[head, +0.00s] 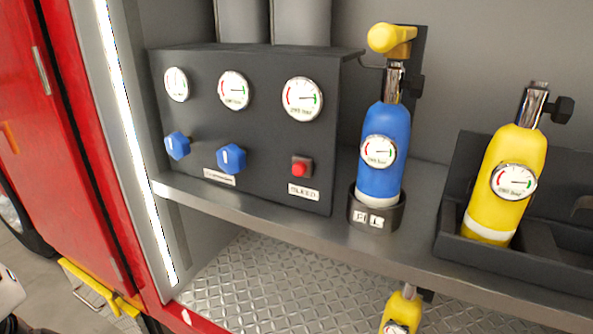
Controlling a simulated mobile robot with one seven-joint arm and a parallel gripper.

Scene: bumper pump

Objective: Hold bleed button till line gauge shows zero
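The red bleed button (300,168) sits low on the right part of the dark panel (262,150), above a label reading BLEED (303,192). Three round white gauges are on the panel: a left gauge (177,84), a middle gauge (235,90) and a right gauge (302,99) above the button. Which gauge is the line gauge is not readable. Nothing touches the button. My gripper is not in view.
Two blue knobs, left (178,145) and right (231,158), are on the panel. A blue cylinder (384,155) stands in a holder under a yellow fitting (392,40). A yellow cylinder (507,185) leans in a dark rack. The shelf edge (420,262) runs in front.

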